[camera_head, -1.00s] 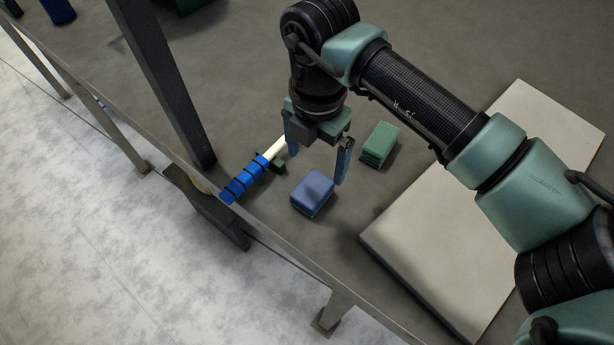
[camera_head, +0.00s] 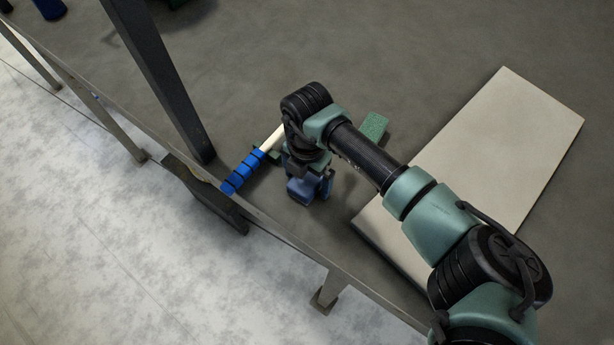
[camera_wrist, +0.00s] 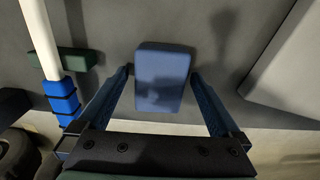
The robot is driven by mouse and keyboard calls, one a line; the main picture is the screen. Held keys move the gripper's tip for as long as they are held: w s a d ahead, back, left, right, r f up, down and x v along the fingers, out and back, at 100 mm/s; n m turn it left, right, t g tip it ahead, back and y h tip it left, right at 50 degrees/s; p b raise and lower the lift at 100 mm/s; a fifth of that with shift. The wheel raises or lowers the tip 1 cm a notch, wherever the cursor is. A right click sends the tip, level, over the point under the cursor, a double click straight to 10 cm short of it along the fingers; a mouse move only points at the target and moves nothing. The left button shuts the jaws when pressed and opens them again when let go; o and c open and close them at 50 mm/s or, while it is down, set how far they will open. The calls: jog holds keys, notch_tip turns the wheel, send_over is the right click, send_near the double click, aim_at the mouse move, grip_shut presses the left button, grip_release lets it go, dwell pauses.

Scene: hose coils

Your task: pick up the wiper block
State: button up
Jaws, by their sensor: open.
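A blue block (camera_head: 299,191) lies on the grey table top near its front edge. It also shows in the wrist view (camera_wrist: 162,76), lying between the two blue fingers with a gap on each side. My gripper (camera_head: 308,186) is low over this block, pointing down, open and holding nothing. In the wrist view my gripper (camera_wrist: 161,88) has its fingers spread on either side of the block. A green block (camera_head: 374,126) lies behind and to the right, partly hidden by my arm. The pictures do not show which block is called the wiper block.
A white rod with a blue banded end (camera_head: 243,172) lies just left of my gripper, against a small dark green piece (camera_wrist: 77,60). A pale flat board (camera_head: 500,150) lies to the right. A dark upright post (camera_head: 155,80) stands at the left edge.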

aim_at(307, 178)
jog(key=c, duration=1.4)
jog(key=shift+c, duration=0.2)
notch_tip(307, 178, up, 10)
jog(key=b, duration=0.3)
jog(key=o, duration=0.8)
jog(key=c, duration=0.6)
jog(key=shift+o, duration=0.2)
